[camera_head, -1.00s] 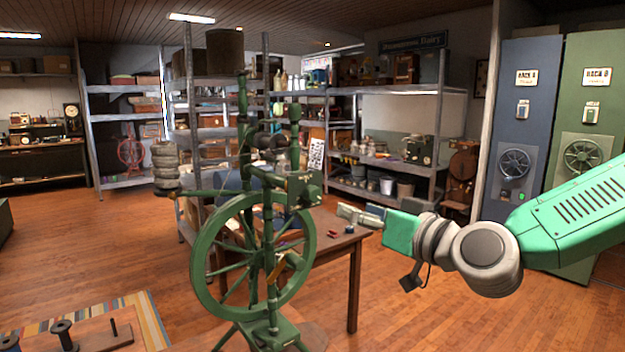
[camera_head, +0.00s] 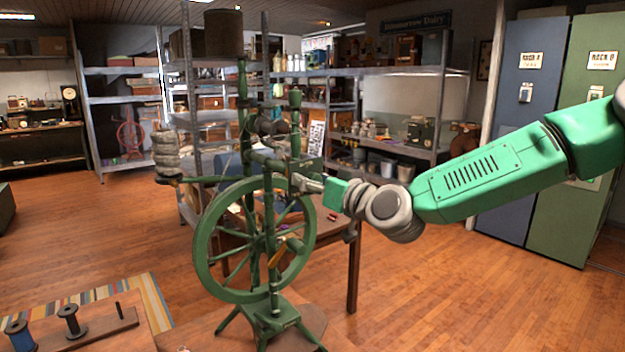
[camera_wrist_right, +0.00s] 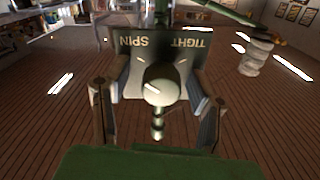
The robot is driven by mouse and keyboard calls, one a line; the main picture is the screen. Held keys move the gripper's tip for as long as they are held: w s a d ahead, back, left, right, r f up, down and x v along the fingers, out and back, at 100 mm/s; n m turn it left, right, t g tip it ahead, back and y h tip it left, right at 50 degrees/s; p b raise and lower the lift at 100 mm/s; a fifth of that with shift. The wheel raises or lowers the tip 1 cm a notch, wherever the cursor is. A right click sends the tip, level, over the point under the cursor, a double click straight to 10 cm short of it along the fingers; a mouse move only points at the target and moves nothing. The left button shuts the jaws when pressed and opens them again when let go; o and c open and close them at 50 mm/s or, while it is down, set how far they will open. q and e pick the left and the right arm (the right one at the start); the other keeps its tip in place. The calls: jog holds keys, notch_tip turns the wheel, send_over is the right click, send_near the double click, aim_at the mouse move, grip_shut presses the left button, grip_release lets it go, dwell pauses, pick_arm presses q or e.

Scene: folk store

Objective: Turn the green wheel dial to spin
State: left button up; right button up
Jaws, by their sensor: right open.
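The green spinning wheel (camera_head: 200,250) stands upright left of centre in the head view, with a small green box (camera_head: 307,168) on its upper right side. The right wrist view shows a dark panel (camera_wrist_right: 200,62) with "SPIN" and "TIGHT" upside down. A pale round knob (camera_wrist_right: 162,84) sits in front of that panel. My right gripper (camera_head: 308,184) is at the box; in the wrist view its fingers (camera_wrist_right: 158,95) are open, one on each side of the knob. I cannot tell whether they touch it. My left gripper is not in view.
A wooden table (camera_head: 338,232) stands close behind the wheel. Metal shelves (camera_head: 425,155) line the back. A bench with spools (camera_head: 72,322) is at the front left. Blue (camera_head: 520,150) and green cabinets (camera_head: 570,225) stand at the right. The floor at the right front is clear.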

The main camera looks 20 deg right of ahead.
grip_shut()
jog(key=shift+n, duration=0.6)
grip_release()
jog(key=v, duration=1.2)
